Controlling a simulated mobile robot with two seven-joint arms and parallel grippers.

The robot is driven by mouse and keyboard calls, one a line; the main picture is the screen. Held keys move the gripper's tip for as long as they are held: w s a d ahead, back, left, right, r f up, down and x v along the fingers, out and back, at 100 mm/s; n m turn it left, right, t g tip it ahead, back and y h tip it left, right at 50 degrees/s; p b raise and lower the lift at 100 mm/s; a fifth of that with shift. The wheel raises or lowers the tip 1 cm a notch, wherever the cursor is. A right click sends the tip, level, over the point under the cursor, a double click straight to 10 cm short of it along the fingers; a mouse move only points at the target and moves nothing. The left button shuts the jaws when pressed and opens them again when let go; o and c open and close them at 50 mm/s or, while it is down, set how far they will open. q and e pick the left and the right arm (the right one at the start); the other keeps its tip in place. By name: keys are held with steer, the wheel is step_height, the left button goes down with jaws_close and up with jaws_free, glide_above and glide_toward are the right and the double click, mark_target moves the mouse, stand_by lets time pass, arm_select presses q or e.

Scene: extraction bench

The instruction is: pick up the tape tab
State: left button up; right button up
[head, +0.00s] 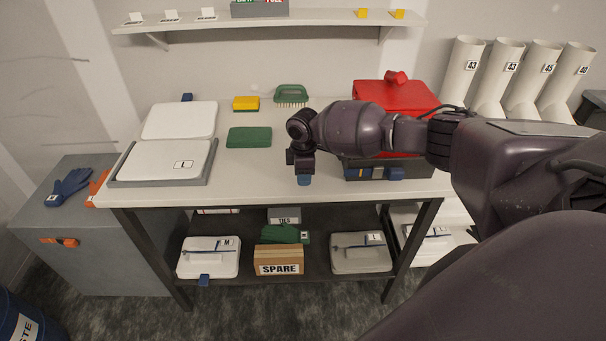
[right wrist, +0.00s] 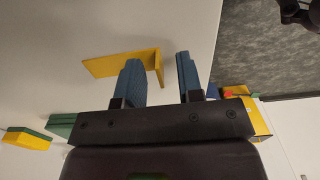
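In the right wrist view a bent yellow tab (right wrist: 108,64), which looks like the tape tab, is on the pale bench top (right wrist: 60,90). One flat part reaches left. A short upright part shows between my fingers, partly behind the left one. My right gripper (right wrist: 162,72) is open, its two blue fingers apart, with a clear gap between the tab and the right finger. In the head view my right gripper (head: 304,180) points down over the front of the bench, and the tab is hidden there. My left gripper is not in view.
A red case (head: 395,98) stands right of my gripper on the bench. A green pad (head: 249,137), a yellow sponge (head: 246,103), a green brush (head: 291,94) and white trays (head: 160,160) are to the left. Two small yellow pieces (head: 361,13) sit on the wall shelf.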

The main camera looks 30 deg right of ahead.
steer(key=shift+f, duration=0.15)
jaws_close()
